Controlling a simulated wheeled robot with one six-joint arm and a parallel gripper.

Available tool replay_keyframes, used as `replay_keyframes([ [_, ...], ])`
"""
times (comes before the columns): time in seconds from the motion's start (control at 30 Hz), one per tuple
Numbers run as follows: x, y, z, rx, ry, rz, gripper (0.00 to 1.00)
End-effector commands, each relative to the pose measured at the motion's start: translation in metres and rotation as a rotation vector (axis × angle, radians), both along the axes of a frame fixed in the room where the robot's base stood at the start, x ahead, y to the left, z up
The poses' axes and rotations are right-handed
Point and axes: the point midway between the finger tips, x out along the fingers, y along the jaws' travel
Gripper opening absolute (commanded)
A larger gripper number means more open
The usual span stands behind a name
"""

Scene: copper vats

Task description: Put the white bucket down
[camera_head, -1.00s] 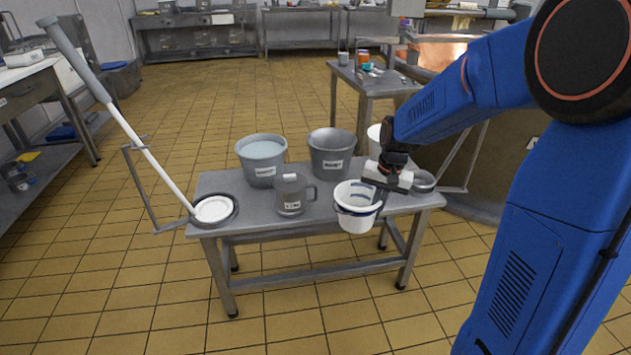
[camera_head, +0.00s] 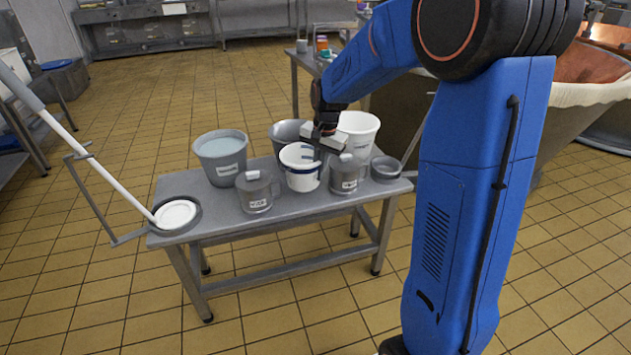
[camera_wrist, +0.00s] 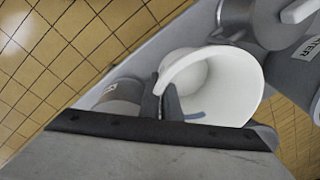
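The white bucket (camera_head: 300,172) is small, with dark blue bands. I cannot tell whether the bucket's base touches the tabletop.
Behind are a grey pail (camera_head: 220,160) with pale liquid, another grey bucket (camera_head: 285,133) and a larger white bucket (camera_head: 360,130). A long-handled white disc (camera_head: 176,214) occupies the left end.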

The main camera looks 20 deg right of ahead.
Motion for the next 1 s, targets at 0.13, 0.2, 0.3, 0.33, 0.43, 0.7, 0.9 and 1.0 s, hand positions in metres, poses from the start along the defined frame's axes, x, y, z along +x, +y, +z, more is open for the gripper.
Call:
replay_keyframes([
  [0.13,-0.001,0.0,-0.01,0.0,0.001,0.0,0.0],
  [0.2,-0.001,0.0,-0.018,-0.001,0.002,0.001,0.0],
  [0.3,-0.001,0.0,-0.032,0.0,0.003,0.001,0.0],
  [0.33,0.0,0.0,-0.035,0.0,0.001,0.001,0.0],
  [0.43,-0.001,0.0,-0.039,-0.001,0.001,0.002,0.0],
  [0.7,0.0,0.0,-0.04,0.0,0.0,0.002,0.0],
  [0.9,0.0,0.0,-0.042,0.0,0.0,0.002,0.22],
  [1.0,0.0,0.0,-0.042,0.0,0.0,0.002,0.22],
])
